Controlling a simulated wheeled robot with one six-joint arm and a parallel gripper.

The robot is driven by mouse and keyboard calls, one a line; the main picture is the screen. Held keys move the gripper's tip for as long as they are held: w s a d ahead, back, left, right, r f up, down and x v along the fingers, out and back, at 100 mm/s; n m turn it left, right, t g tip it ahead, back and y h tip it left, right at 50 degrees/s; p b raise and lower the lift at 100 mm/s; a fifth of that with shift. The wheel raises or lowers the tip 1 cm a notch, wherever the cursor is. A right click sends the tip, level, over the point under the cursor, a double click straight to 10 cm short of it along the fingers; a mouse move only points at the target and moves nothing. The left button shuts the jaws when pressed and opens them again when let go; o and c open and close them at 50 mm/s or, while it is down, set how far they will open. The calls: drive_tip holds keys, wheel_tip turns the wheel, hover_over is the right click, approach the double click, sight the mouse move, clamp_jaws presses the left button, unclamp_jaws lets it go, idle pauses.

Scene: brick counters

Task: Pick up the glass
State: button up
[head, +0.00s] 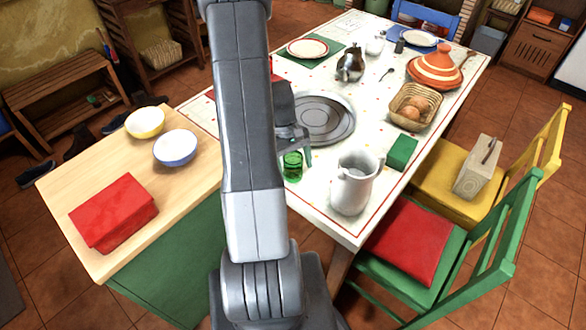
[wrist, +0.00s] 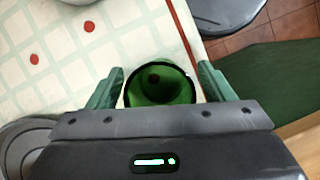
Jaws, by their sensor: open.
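A green glass (head: 292,166) stands on the white table, just left of the white pitcher, in the head view. In the wrist view the glass (wrist: 160,84) shows from above, its dark rim between the two green fingers. My gripper (wrist: 160,82) is open, with one finger on each side of the glass and a small gap at each side. In the head view my gripper (head: 300,150) is partly hidden behind my arm, close at the glass. I cannot tell how far down the fingers reach along it.
The white pitcher (head: 356,180) stands close to the right of the glass. A grey round tray (head: 345,117) lies behind it. A green box (head: 401,152) and a basket (head: 437,105) are farther right. A wooden counter (head: 85,183) with two bowls and a red box is at left.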

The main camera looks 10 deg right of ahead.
drive_tip(key=shift+c, duration=0.4)
drive_tip(key=c, duration=1.1)
drive_tip(key=shift+o, duration=0.2)
drive_tip(key=shift+r, duration=0.1)
